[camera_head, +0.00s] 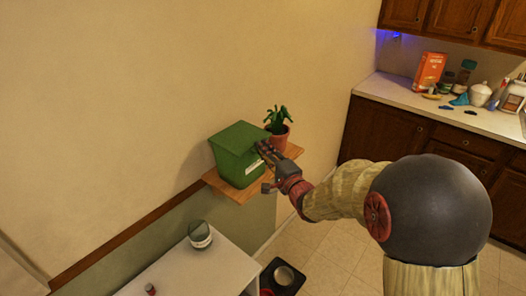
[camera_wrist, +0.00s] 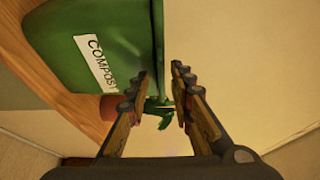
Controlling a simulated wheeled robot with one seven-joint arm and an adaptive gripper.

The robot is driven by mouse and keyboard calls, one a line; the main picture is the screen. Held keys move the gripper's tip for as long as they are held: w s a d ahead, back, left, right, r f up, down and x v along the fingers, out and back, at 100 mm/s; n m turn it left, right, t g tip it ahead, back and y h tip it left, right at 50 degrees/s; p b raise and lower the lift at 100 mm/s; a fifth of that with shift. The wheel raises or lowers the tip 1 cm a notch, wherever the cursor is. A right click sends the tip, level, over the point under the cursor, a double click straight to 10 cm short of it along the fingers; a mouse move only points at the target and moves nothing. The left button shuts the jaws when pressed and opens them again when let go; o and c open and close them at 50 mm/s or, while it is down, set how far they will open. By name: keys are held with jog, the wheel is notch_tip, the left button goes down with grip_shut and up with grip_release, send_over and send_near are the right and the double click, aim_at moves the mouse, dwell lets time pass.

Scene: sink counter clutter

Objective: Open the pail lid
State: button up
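The green pail (camera_head: 232,160) stands on a wooden wall shelf, with its green lid (camera_head: 240,138) closed on top. In the wrist view the pail (camera_wrist: 105,50) shows on its side, with a white label reading "COMPOST". My gripper (camera_head: 262,149) is at the pail's upper right edge. In the wrist view my gripper (camera_wrist: 157,82) has its two fingers apart, and the lid's edge (camera_wrist: 158,45) lies in line with the gap between them. I cannot tell whether either finger touches the lid.
A potted plant (camera_head: 279,130) stands right of the pail, close to my gripper. The wooden shelf (camera_head: 230,192) is narrow and set against the wall. A white table (camera_head: 200,270) with a jar (camera_head: 199,234) is below. A cluttered counter (camera_head: 395,92) is at the far right.

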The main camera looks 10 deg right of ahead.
jog(key=shift+w+a, duration=0.1)
jog(key=shift+w, duration=0.3)
jog(key=shift+c, duration=0.4)
jog(key=c, duration=0.5)
grip_shut()
jog(key=shift+s+f, duration=0.1)
jog(key=shift+f, duration=0.05)
